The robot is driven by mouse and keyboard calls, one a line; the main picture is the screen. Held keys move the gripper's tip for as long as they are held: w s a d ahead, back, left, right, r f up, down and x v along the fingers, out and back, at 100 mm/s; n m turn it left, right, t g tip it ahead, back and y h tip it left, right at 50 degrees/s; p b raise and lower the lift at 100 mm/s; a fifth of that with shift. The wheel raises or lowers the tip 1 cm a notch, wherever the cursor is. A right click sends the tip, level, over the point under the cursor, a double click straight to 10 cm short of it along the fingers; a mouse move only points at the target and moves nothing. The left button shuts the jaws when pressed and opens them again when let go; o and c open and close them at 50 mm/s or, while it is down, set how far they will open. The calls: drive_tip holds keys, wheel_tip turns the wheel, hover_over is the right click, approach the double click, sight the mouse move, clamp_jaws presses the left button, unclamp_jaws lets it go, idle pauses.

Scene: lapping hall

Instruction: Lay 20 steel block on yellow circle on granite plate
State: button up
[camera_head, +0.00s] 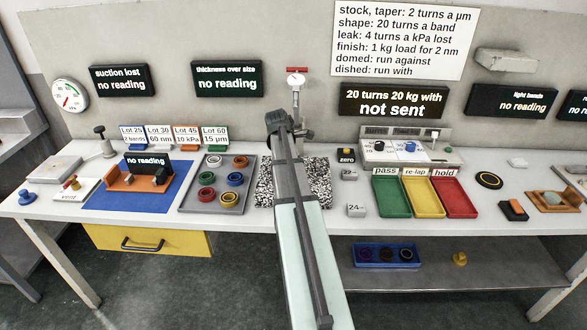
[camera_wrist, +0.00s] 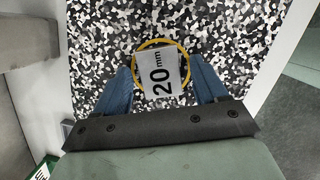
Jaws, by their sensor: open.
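The granite plate is black-and-white speckled and shows in the head view (camera_head: 265,190) and across the wrist view (camera_wrist: 105,45). The yellow circle (camera_wrist: 135,62) is a thin ring on the plate. The 20 steel block (camera_wrist: 160,76), pale grey and marked "20 mm", lies slightly turned inside the ring, with its near end overlapping the ring's near side. My gripper (camera_wrist: 160,72) is open, with one blue finger on each side of the block and narrow gaps visible. In the head view my arm hides the block and the circle.
Blocks marked 22 (camera_head: 349,174) and 24 (camera_head: 356,209) stand right of the plate. Green (camera_head: 392,210), yellow (camera_head: 425,211) and red (camera_head: 456,211) trays lie further right. A grey tray (camera_head: 236,207) with coloured rings is left of the plate.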

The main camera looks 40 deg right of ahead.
drive_tip(key=shift+r, duration=0.1)
drive_tip(key=v, duration=1.2)
